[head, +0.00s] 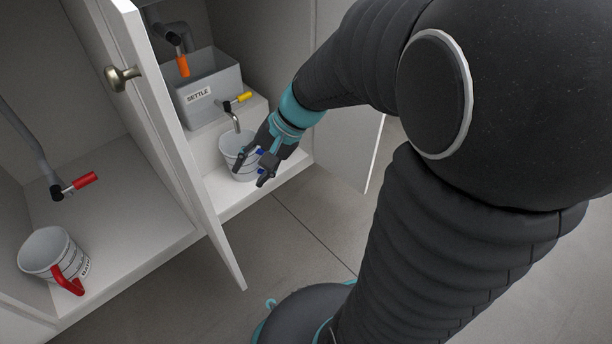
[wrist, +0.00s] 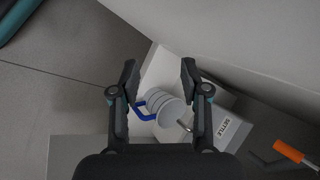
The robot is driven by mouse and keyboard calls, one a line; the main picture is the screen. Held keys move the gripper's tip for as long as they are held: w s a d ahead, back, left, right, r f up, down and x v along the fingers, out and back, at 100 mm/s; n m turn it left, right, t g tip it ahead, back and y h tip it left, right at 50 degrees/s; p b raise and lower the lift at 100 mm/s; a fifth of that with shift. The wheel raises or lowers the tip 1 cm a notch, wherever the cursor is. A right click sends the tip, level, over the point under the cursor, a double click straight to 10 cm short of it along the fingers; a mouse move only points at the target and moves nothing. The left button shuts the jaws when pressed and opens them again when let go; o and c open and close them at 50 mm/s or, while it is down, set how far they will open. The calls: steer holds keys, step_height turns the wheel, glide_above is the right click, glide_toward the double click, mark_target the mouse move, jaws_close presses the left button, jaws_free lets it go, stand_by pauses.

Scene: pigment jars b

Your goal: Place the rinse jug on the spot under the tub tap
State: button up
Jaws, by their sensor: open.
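A white ridged jug with a blue handle (head: 231,150) stands upright on the low shelf inside the open cabinet. It sits below the bent metal spout of the tub tap (head: 236,122), which has a yellow lever. The grey tub (head: 212,85) labelled SETTLE stands behind and above it on a raised step. My gripper (head: 254,173) is open in front of the jug, partly hiding its handle. In the wrist view the jug (wrist: 168,103) and its blue handle show beyond and between my open fingers (wrist: 158,72), and nothing is gripped. Any spot mark under the jug is hidden.
A white jug with a red handle (head: 49,252) stands in the left compartment, near a red-levered tap (head: 75,186). The open cabinet door (head: 170,130) stands between the compartments. An orange-levered valve (head: 182,65) is above the tub.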

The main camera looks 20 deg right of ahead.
steer(key=s+d+r+n+t+h, duration=0.2)
steer(key=s+d+r+n+h, duration=0.1)
steer(key=s, duration=0.3)
steer(key=s+d+r+n+t+h, duration=0.1)
steer(key=s+d+r+n+h, duration=0.2)
steer(key=s+r, duration=0.2)
steer(key=shift+s+n+t+h, duration=0.4)
steer(key=shift+s, duration=0.5)
